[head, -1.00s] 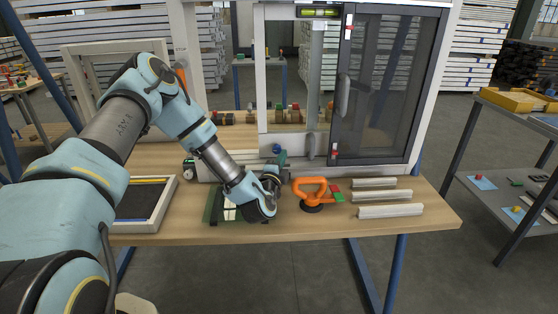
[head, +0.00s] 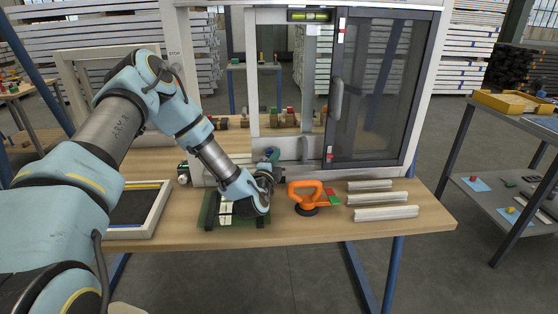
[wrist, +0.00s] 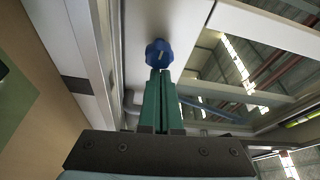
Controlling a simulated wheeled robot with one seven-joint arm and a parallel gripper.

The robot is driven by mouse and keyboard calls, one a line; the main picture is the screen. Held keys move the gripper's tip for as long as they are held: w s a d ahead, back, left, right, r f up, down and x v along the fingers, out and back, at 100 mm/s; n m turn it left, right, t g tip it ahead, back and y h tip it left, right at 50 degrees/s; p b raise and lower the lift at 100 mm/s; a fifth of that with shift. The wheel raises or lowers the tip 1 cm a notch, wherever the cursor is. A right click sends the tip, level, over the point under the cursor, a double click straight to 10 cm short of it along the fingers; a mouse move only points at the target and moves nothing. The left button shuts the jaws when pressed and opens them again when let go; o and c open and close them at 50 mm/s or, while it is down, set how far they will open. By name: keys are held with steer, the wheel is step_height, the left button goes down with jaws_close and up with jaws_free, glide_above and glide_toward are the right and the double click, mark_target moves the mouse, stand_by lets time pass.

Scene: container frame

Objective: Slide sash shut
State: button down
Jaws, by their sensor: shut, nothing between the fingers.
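The upright window frame (head: 424,95) is white and stands on the workbench. A dark-framed glazed panel (head: 375,95) with a grey handle (head: 337,98) fills its right part. A light-framed sash (head: 249,75) stands to the left of it, with an opening showing the background. My gripper (head: 271,157) is low at the frame's front, near its bottom rail. In the wrist view, its green fingers (wrist: 160,100) are shut and empty, pointing at a blue knob (wrist: 158,54) right at the tips. I cannot tell whether they touch it.
An orange suction lifter (head: 305,195) stands just right of my gripper, with several pale profile strips (head: 383,213) farther right. A green mat or block (head: 212,212) lies below my wrist. A framed tray (head: 153,222) is at left. A side shelf (head: 510,118) stands at right.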

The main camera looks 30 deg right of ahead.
steer(key=w+a+b, duration=0.2)
steer(key=a, duration=0.2)
steer(key=w+a+b, duration=0.2)
steer(key=a+b, duration=0.1)
steer(key=a, duration=0.2)
steer(key=w+a+b, duration=0.2)
steer(key=a+b, duration=0.1)
steer(key=a, duration=0.1)
steer(key=shift+w+a+f, duration=0.15)
steer(key=shift+w+a, duration=0.25)
steer(key=shift+a, duration=0.3)
steer(key=shift+w+a, duration=0.1)
